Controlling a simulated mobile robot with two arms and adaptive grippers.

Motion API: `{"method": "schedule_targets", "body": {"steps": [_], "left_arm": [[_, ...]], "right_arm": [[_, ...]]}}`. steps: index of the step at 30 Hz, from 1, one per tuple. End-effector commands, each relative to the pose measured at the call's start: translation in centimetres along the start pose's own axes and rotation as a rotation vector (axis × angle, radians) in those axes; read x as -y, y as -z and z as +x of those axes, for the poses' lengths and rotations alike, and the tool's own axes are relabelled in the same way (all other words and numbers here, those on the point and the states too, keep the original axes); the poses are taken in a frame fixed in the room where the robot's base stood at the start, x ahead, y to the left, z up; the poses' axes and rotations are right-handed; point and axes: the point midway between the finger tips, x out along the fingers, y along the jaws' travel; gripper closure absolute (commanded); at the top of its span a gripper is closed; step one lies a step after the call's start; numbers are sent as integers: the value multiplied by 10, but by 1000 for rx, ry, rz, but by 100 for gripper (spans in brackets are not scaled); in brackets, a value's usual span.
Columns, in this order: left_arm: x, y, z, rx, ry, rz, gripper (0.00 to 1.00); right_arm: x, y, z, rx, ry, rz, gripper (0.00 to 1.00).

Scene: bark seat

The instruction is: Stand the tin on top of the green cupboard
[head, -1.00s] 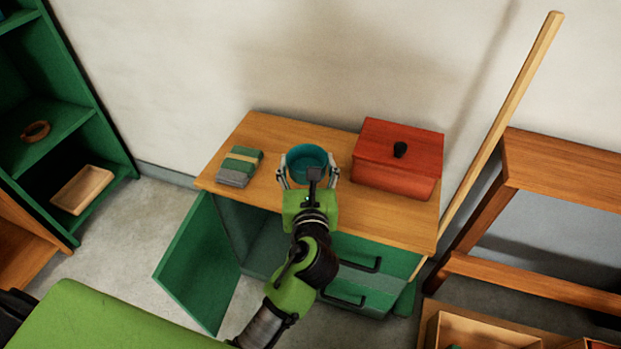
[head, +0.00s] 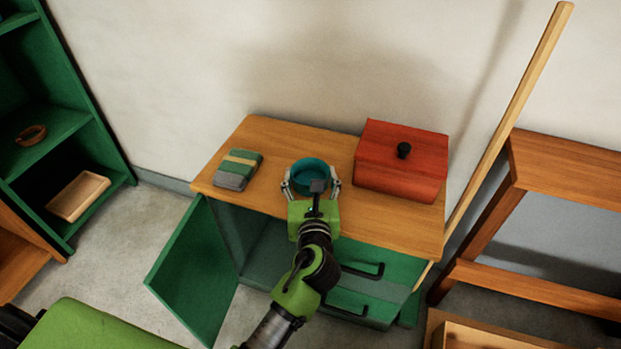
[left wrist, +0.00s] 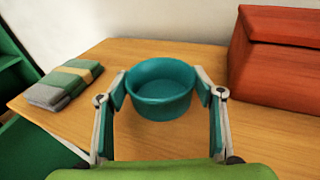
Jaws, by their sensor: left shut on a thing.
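The tin (head: 312,172) is a round, teal, open-topped vessel. It is upright over the middle of the wooden top (head: 278,133) of the green cupboard (head: 345,283). My left gripper (head: 312,184) is shut on it, with one finger on each side. In the left wrist view the tin (left wrist: 160,92) sits between the finger pads (left wrist: 160,94), with wood behind and below it. I cannot tell whether its base touches the top. My right gripper is not in view.
A red lidded box (head: 402,165) stands right of the tin. Folded cloths (head: 239,170) lie to its left. The cupboard's left door (head: 195,275) hangs open. A pole (head: 510,125) leans on the wall at right. Bare wood lies between the cloths and the tin.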

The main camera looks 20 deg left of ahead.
Motion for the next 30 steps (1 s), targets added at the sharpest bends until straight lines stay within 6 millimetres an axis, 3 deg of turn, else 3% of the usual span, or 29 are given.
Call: {"method": "schedule_targets", "body": {"steps": [6, 7, 9, 21, 26, 30], "left_arm": [[0, 3, 0, 0, 0, 1, 62], [0, 3, 0, 0, 0, 0, 34], [0, 3, 0, 0, 0, 0, 22], [0, -2, -1, 0, 0, -1, 22], [0, -1, -26, -4, 1, 1, 22], [0, -1, -58, -4, 1, 1, 22]], "right_arm": [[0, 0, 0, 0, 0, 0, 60], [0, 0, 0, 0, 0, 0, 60], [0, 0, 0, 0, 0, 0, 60], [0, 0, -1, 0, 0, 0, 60], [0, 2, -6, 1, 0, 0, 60], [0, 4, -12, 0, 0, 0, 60]]}}
